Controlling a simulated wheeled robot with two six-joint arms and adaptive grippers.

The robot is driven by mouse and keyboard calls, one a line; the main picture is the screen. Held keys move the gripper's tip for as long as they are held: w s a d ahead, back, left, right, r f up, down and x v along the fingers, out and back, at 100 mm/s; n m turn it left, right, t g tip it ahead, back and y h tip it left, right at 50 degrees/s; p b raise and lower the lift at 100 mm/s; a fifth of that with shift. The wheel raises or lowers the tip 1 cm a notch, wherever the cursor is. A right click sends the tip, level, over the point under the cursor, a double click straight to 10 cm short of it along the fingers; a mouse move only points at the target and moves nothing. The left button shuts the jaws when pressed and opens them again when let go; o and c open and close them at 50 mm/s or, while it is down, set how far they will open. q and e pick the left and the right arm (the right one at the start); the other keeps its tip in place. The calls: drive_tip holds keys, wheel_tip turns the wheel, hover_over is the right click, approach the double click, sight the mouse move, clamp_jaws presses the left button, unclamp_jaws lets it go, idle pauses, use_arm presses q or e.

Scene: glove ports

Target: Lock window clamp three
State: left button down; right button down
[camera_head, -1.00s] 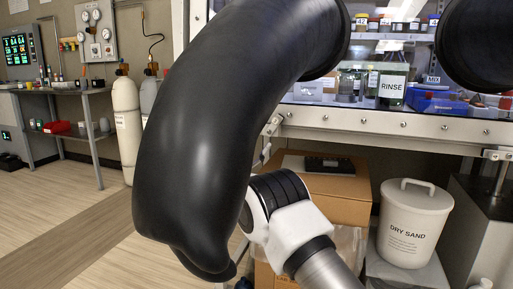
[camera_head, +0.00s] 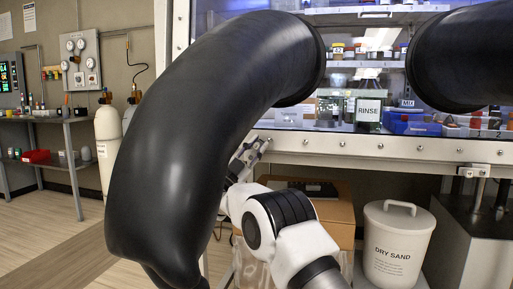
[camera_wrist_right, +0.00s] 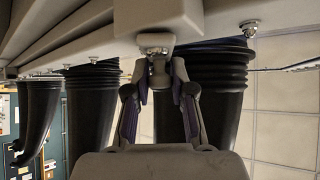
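A metal window clamp (camera_wrist_right: 157,66) sits under the window frame's edge in the right wrist view; I see no number on it. My right gripper (camera_wrist_right: 160,80) has one finger on each side of it, with the clamp between the tips. The fingers look parted, with narrow gaps; whether they touch it is unclear. In the head view my right gripper (camera_head: 247,156) is at the frame's lower left, partly behind a black glove sleeve. Another clamp (camera_head: 473,171) shows at the frame's right. My left gripper is out of view.
Large black glove sleeves (camera_head: 205,135) hang out from the window, close to my right arm. A dry sand bin (camera_head: 398,245) and a cardboard box (camera_head: 335,210) stand below. A table (camera_head: 75,120) and gas cylinder stand left; the floor there is clear.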

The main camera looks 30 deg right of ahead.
drive_tip(key=shift+r, duration=0.1)
drive_tip(key=n+t+y+p, duration=0.1)
drive_tip(key=n+t+p, duration=0.1)
drive_tip(key=n+t, duration=0.2)
drive_tip(key=w+a+n+t+y+p, duration=0.1)
drive_tip(key=n+t+y+p, duration=0.1)
drive_tip(key=n+t, duration=0.3)
drive_tip(key=n+t+y+p, duration=0.1)
drive_tip(key=n+t+p, duration=0.1)
drive_tip(key=n+t, duration=0.2)
drive_tip(key=shift+w+a+r+n, duration=0.2)
drive_tip(key=shift+w+r+n, duration=0.2)
drive_tip(key=shift+n, duration=0.3)
drive_tip(key=shift+f+t+y, duration=0.1)
drive_tip(key=shift+t+y, duration=0.3)
drive_tip(key=c, duration=1)
unclamp_jaws()
drive_tip(key=shift+f, duration=0.1)
